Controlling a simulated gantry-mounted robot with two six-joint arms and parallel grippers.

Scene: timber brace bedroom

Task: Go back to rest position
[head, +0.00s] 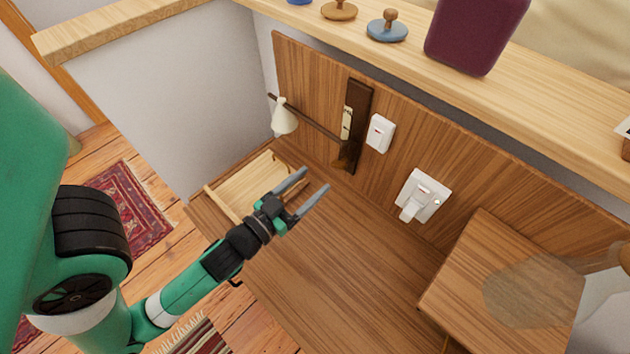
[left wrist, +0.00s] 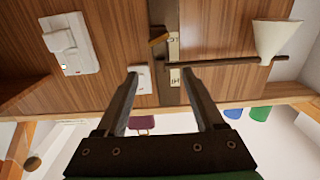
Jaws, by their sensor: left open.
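My left gripper (head: 307,190) is open and empty, held above the wooden desktop (head: 330,270), with its fingers pointing toward the back panel. In the left wrist view its two fingers (left wrist: 158,88) are spread apart with nothing between them. My right gripper is not in view.
A wooden tray (head: 225,206) lies beyond the gripper. The wooden back panel (head: 310,80) carries a dark bar with a white cone (head: 284,118), a small white switch (head: 380,133) and a larger white switch plate (head: 424,196). A wooden box (head: 480,250) stands at right. A ledge (head: 500,95) runs above.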

